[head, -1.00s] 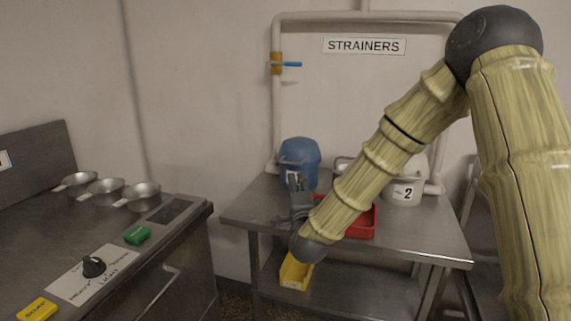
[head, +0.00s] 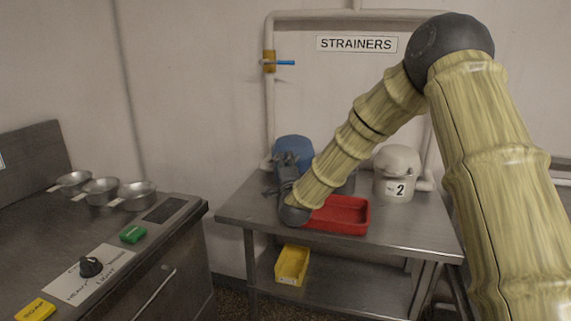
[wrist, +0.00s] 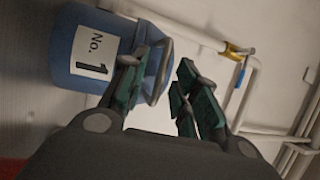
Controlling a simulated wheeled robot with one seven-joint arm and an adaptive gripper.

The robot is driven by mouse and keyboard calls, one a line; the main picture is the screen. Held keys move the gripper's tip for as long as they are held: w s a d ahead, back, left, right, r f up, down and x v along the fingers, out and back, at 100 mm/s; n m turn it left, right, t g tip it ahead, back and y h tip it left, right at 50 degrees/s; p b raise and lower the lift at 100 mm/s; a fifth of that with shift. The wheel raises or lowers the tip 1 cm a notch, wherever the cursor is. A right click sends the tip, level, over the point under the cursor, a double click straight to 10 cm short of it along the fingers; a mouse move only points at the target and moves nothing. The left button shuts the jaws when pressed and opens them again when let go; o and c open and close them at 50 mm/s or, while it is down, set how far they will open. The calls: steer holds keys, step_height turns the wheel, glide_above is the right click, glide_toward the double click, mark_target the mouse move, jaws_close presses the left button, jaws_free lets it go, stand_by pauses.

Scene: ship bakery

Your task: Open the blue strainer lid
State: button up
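The blue strainer (head: 293,147), marked "No. 1", stands at the back left of the steel table; it fills the left of the wrist view (wrist: 75,50), turned on its side. Its lid looks down, though my gripper partly hides it. A grey loop handle (wrist: 162,75) sticks out from the blue body. My gripper (head: 286,163) is in front of the strainer. In the wrist view my gripper (wrist: 157,82) has its two fingers apart, with the handle beside the left finger and partly in the gap. I cannot tell whether they touch.
A red tray (head: 340,228) lies on the table (head: 410,232) right of my gripper. A white strainer marked "2" (head: 397,165) stands behind it. A yellow bin (head: 292,265) is on the lower shelf. A wall pipe with a blue-handled valve (head: 280,62) rises behind.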

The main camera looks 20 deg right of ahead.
jaws_close()
